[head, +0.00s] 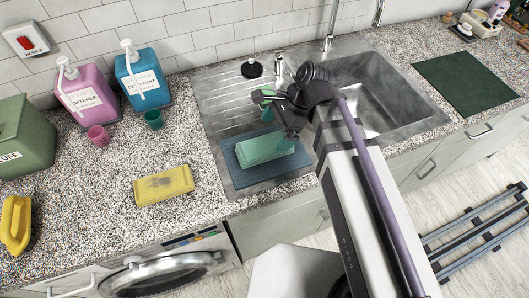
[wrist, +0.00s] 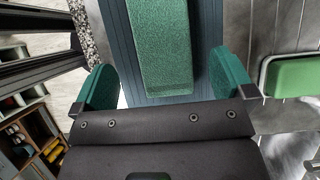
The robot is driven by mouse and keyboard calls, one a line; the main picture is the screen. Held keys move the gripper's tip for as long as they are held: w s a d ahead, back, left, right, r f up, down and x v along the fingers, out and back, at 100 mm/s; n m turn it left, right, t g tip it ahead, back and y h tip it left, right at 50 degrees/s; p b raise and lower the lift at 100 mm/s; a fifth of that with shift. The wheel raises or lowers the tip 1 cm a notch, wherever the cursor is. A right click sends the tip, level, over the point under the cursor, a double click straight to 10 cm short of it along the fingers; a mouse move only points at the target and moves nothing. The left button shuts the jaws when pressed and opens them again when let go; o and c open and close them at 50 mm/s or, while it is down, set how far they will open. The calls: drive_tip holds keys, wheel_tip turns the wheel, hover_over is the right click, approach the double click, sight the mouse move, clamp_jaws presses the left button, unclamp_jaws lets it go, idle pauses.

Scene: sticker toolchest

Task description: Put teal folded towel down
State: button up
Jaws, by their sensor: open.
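The teal folded towel (head: 265,147) lies flat on a blue-grey ribbed mat (head: 243,180) at the front of the sink's draining side. My gripper (head: 279,122) is open just above and behind the towel in the head view. In the wrist view, the gripper's two green-padded fingers (wrist: 165,82) stand wide apart, and the towel (wrist: 160,45) shows between and beyond them. Neither finger visibly grips it. The mat (wrist: 118,40) shows under the towel. Whether a finger touches the towel I cannot tell.
A yellow folded cloth (head: 164,186) lies on the counter left of the mat. Pink (head: 86,98) and blue (head: 143,80) dispensers stand behind it with small cups. The sink basin (head: 378,95) is to the right, partly behind my arm. A green white-rimmed item (wrist: 293,75) lies beside the mat.

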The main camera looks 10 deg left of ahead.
sight(265, 144)
drive_tip(key=shift+x, duration=1)
drive_tip(key=b+x, duration=0.5)
drive_tip(key=shift+w+d+f, duration=0.1)
drive_tip(key=shift+w+f, duration=0.05)
drive_tip(key=shift+w, duration=0.05)
drive_tip(key=c, duration=1)
wheel_tip(265, 144, up, 11)
drive_tip(key=p, duration=1)
drive_tip(key=shift+f+p, duration=0.1)
drive_tip(key=shift+p, duration=0.3)
drive_tip(key=shift+c, duration=0.2)
drive_tip(key=shift+f, duration=0.2)
drive_tip(key=shift+f+b, duration=0.1)
drive_tip(key=shift+b, duration=0.2)
